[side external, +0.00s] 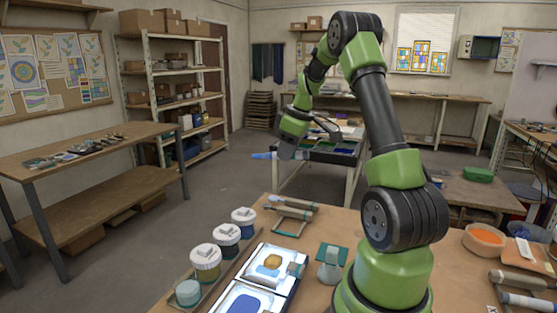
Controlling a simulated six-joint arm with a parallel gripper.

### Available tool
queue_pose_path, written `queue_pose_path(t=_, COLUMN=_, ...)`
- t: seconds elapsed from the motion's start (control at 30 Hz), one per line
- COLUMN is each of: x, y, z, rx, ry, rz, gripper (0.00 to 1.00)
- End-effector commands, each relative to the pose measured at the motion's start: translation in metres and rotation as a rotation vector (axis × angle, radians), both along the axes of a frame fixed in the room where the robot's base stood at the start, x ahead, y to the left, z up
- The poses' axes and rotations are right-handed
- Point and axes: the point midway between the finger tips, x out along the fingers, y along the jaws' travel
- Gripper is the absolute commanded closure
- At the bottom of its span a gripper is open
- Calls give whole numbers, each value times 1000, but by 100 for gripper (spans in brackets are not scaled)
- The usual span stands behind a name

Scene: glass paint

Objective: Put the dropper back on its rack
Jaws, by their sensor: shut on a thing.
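My gripper (284,151) is raised above the far edge of the near table, shut on the dropper (263,156). The dropper is a slim tool lying roughly level, with its blue end pointing left; its other end is hidden by the gripper. A small rack (289,227) stands on the table below and slightly right of the dropper, with pale tube-like tools (294,203) lying across it. The dropper is well above this rack and apart from it. Another rack with similar tools (527,302) shows at the lower right; I cannot tell which is the dropper's.
Lidded paint jars (205,262) stand in a row on a tray at the table's left. Painted panels (265,270) lie beside them. A small grey-green stand (330,264) is near my base. An orange-filled bowl (484,240) is at the right.

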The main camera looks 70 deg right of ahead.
Motion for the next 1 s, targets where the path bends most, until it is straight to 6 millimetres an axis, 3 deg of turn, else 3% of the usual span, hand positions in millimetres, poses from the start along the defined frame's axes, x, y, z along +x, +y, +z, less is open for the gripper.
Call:
queue_pose_path(t=0.03, x=-2, y=-9, z=-1, rx=5, ry=-16, rz=0, gripper=100)
queue_pose_path(t=0.6, x=-2, y=-4, z=-123, rx=44, ry=-124, rz=2, gripper=100)
queue_pose_path(t=1.0, x=-1, y=-4, z=-159, rx=46, ry=-145, rz=5, gripper=100)
